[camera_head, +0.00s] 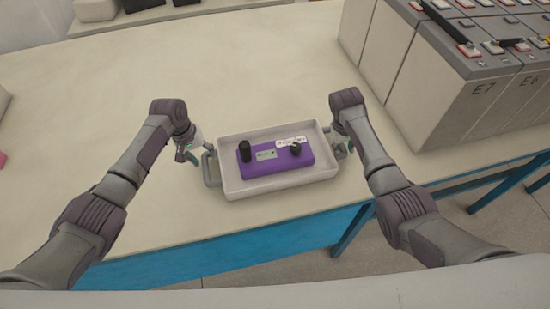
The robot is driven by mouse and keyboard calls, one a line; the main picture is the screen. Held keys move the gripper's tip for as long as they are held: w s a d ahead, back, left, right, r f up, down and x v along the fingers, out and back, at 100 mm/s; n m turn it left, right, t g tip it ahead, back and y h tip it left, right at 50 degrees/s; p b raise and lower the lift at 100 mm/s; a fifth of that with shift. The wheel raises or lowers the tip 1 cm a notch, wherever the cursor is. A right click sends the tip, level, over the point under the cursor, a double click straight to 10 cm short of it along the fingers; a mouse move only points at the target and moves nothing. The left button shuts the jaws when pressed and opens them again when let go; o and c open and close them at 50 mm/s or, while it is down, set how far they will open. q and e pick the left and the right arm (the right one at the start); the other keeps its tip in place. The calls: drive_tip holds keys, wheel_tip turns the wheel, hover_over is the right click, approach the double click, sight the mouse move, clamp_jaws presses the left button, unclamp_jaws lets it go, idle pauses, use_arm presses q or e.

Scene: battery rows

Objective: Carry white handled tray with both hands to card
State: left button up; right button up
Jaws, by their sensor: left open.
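The white handled tray (286,188) sits near the front edge of the cream table. A purple box (270,172) with a black cylinder, a black knob and a white label lies in it. My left gripper (190,155) is open beside the tray's left handle (209,169), a little to its left and apart from it. My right gripper (341,150) is at the tray's right end, where the right handle is largely hidden; its fingers are too small and covered to read. I cannot make out a separate card on the table.
Large grey battery blocks (440,100), marked E7 and E6, stand at the right behind my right arm. A pink item (2,159) shows at the left edge. Pale containers (95,10) stand at the back. The table (235,75) is clear behind the tray.

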use_arm(q)
drive_tip(key=shift+d+f, duration=0.1)
drive_tip(key=shift+f, duration=0.6)
use_arm(e)
drive_tip(key=shift+d+f, duration=0.1)
drive_tip(key=shift+f, duration=0.6)
use_arm(q)
drive_tip(key=shift+c, duration=0.4)
use_arm(e)
drive_tip(key=shift+c, duration=0.3)
use_arm(q)
drive_tip(key=c, duration=0.5)
use_arm(e)
drive_tip(key=c, duration=0.5)
use_arm(q)
clamp_jaws()
use_arm(e)
clamp_jaws()
use_arm(q)
drive_tip(key=shift+w+r, duration=0.1)
use_arm(e)
drive_tip(key=shift+r, duration=0.1)
